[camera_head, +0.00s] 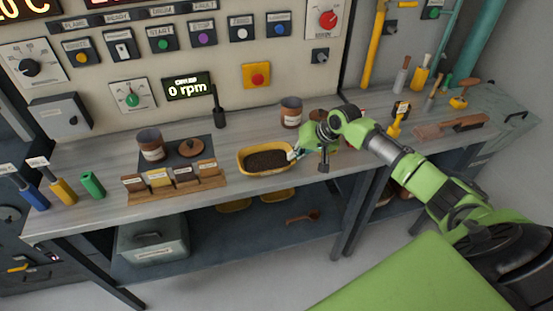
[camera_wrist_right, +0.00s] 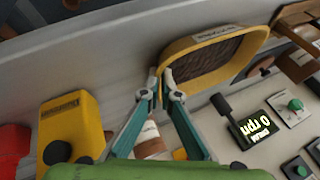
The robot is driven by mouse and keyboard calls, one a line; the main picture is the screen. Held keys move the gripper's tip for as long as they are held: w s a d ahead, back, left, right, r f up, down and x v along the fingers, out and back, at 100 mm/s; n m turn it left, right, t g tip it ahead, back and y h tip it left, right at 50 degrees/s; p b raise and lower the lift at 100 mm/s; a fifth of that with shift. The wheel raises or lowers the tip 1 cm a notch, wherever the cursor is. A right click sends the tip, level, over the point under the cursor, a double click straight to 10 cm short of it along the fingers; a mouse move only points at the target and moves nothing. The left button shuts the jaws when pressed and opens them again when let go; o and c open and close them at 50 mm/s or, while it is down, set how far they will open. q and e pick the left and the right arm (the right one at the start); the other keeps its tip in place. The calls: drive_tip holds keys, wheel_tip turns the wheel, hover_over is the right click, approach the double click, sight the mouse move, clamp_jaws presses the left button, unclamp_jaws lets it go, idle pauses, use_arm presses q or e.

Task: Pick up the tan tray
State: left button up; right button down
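The tan tray (camera_head: 243,168) is yellowish, oblong and filled with dark granular material. It rests on the grey workbench near the front edge, and I see no clear gap under it. My right gripper (camera_head: 294,156) is at the tray's right end. In the right wrist view the fingertips (camera_wrist_right: 161,80) have come close together with the end rim of the tray (camera_wrist_right: 178,50) between them. My left gripper is not in view.
A wooden rack of labelled samples (camera_head: 177,190) stands left of the tray. A brown jar (camera_head: 291,112) is behind the gripper, and a dark lever (camera_head: 218,108) rises behind the tray. The control panel bounds the back.

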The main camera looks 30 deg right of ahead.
drive_tip(key=shift+r, duration=0.2)
wheel_tip(320, 180, up, 2)
drive_tip(key=shift+r+b, duration=0.1)
drive_tip(key=shift+b, duration=0.7)
drive_tip(key=s+a+r+b, duration=0.3)
drive_tip(key=s+a+r, duration=0.6)
drive_tip(key=a+r, duration=0.1)
drive_tip(key=shift+s+r, duration=0.25)
drive_tip(key=shift+s, duration=0.1)
drive_tip(key=shift+a, duration=0.1)
